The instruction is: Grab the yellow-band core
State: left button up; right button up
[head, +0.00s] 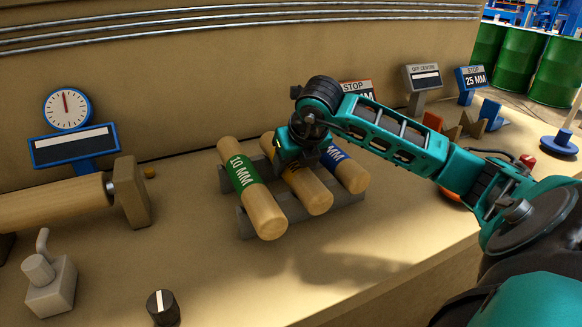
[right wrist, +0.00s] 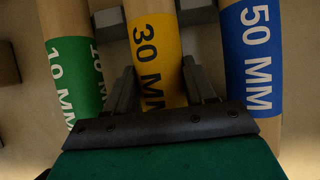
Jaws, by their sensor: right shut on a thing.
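The yellow-band core (head: 314,201) is a wooden roller lying in the middle of a grey rack (head: 244,222), between two others. Its yellow band reads 30 MM in the right wrist view (right wrist: 154,45). My right gripper (head: 288,160) is over its band from above. In the right wrist view, my right gripper's fingers (right wrist: 160,85) stand one on each side of the core, shut on it. The core still lies in line with its neighbours at the rack. The gripper hides part of the band in the head view. My left gripper is not in view.
The green-band 10 MM core (head: 262,212) lies close on the left, the blue-band core (head: 350,178) on the right. A mounted roller (head: 50,203), a grey lever block (head: 48,285) and a black knob (head: 162,307) stand left. The bench front is clear.

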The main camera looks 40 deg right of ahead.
jog(key=shift+c, duration=1.2)
jog(key=shift+r, duration=0.1)
